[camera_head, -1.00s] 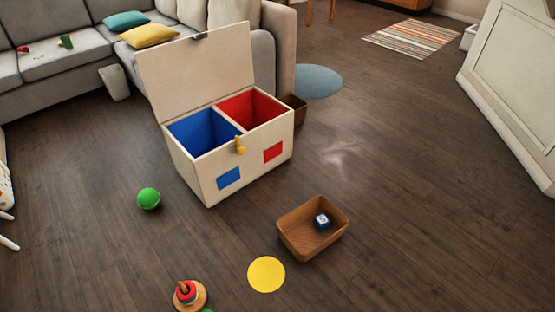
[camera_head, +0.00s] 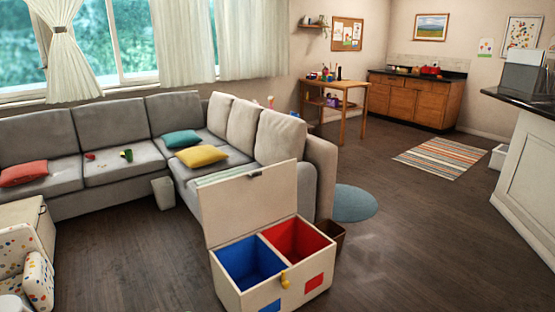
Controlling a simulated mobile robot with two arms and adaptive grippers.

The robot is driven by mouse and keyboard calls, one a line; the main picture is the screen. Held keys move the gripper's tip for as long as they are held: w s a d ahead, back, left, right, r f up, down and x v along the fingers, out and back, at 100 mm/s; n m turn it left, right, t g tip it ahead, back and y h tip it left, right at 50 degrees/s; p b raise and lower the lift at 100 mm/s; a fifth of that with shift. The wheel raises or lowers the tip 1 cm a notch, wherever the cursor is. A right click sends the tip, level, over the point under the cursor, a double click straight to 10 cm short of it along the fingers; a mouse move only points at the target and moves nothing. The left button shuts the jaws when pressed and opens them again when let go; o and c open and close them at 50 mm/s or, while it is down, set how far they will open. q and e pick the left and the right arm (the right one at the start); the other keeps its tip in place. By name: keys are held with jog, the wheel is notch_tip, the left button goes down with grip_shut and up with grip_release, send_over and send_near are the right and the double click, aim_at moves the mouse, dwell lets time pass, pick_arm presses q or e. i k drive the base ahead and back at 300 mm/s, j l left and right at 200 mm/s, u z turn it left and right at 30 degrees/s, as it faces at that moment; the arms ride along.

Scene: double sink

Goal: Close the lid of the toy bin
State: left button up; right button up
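The toy bin (camera_head: 232,297) is a cream box standing on the floor at the lower middle of the head view. Its lid (camera_head: 250,205) is open and stands upright at the back, with a small dark catch at its top edge. Inside are a blue compartment (camera_head: 248,262) on the left and a red compartment (camera_head: 296,240) on the right; both look empty. A yellow latch (camera_head: 285,279) is on the front edge. The bin's lower front is cut off by the picture edge. Neither of my grippers is in view.
A grey sectional sofa (camera_head: 108,128) stands behind the bin. A brown basket (camera_head: 331,233) is close by the bin's right side. A spotted chair (camera_head: 38,280) is at lower left. The floor to the right is open up to a white counter (camera_head: 532,180).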

aim_at(231, 208)
jog(key=i+j+z, duration=0.15)
jog(key=j+z, duration=0.15)
jog(key=j, duration=0.8)
jog(key=j+z, duration=0.3)
jog(key=j, duration=0.75)
jog(key=k+j+z, duration=0.1)
jog(key=j+z, duration=0.2)
jog(key=j, duration=0.8)
jog(key=i+j+z, duration=0.15)
jog(key=j, duration=0.25)
jog(key=i+j+z, duration=0.2)
jog(key=j, duration=0.25)
jog(key=i+j+z, duration=0.15)
jog(key=j, duration=0.3)
jog(key=i+j+z, duration=0.15)
jog(key=j, duration=0.3)
jog(key=i+j+z, duration=0.2)
jog(key=j, duration=0.3)
jog(key=j+z, duration=0.15)
jog(key=j, duration=0.35)
